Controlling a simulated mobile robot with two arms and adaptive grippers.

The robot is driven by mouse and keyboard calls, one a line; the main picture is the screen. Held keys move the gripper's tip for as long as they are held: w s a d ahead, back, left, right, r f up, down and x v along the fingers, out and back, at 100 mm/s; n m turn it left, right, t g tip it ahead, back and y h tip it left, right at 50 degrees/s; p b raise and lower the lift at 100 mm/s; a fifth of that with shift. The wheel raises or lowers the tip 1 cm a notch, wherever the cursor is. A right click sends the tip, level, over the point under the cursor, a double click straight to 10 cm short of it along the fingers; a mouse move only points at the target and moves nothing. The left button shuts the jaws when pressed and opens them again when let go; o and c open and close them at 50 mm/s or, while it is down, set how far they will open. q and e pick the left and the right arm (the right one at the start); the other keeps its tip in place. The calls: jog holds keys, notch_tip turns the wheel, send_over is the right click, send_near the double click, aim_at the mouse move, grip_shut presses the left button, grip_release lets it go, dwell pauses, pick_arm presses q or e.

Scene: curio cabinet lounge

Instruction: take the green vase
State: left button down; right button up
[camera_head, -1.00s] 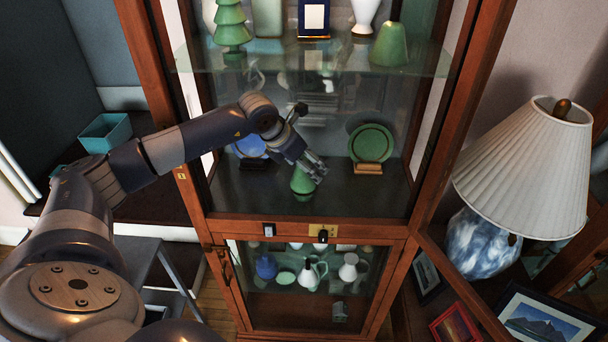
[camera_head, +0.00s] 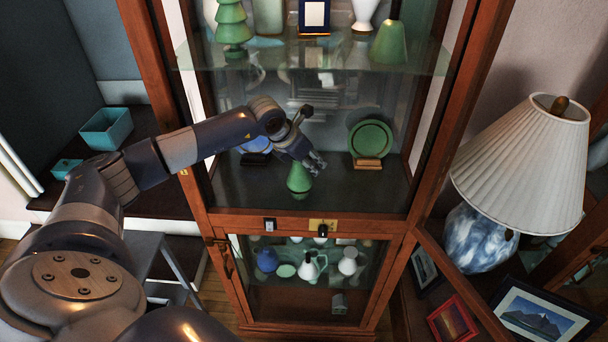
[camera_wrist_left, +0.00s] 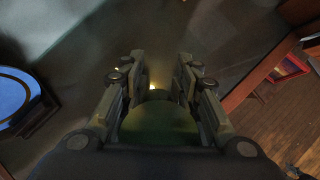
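The green vase (camera_head: 299,182) stands upright on the floor of the cabinet's upper glass section, near the front. It has a wide body and a narrow neck. My left gripper (camera_head: 313,164) is inside the cabinet, at the vase's upper part in the head view. In the left wrist view, the vase (camera_wrist_left: 158,125) shows between the two fingers (camera_wrist_left: 160,92), its round body below and its neck further on. The fingers stand apart, with a gap seen beside the neck; I see no firm contact. My right gripper is not in view.
A green plate (camera_head: 371,138) on a wooden stand is to the right of the vase; a blue plate (camera_head: 255,144) is behind my arm at left. A glass shelf (camera_head: 320,62) with vases is above. The wooden door frame (camera_head: 491,322) and a lamp (camera_head: 520,165) are at right.

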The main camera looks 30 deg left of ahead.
pick_arm(q)
jog(key=shift+s+f, duration=0.2)
jog(key=shift+f, duration=0.2)
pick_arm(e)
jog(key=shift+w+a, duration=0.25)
pick_arm(q)
jog(key=shift+f, duration=0.1)
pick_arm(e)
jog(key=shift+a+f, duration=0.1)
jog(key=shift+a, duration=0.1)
pick_arm(q)
jog(key=shift+r+b, duration=0.35)
jog(key=shift+b, duration=0.05)
jog(key=s+d+r+b, duration=0.1)
jog(key=s+r+b, duration=0.1)
jog(key=s+b, duration=0.2)
jog(key=s+d+r+b, duration=0.2)
jog(key=s+b, duration=0.2)
jog(key=s, duration=0.7)
jog(key=shift+s+r, duration=0.2)
jog(key=shift+r, duration=0.2)
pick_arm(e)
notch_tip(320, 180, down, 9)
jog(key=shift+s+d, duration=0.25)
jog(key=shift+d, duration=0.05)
pick_arm(q)
jog(key=shift+d, duration=0.1)
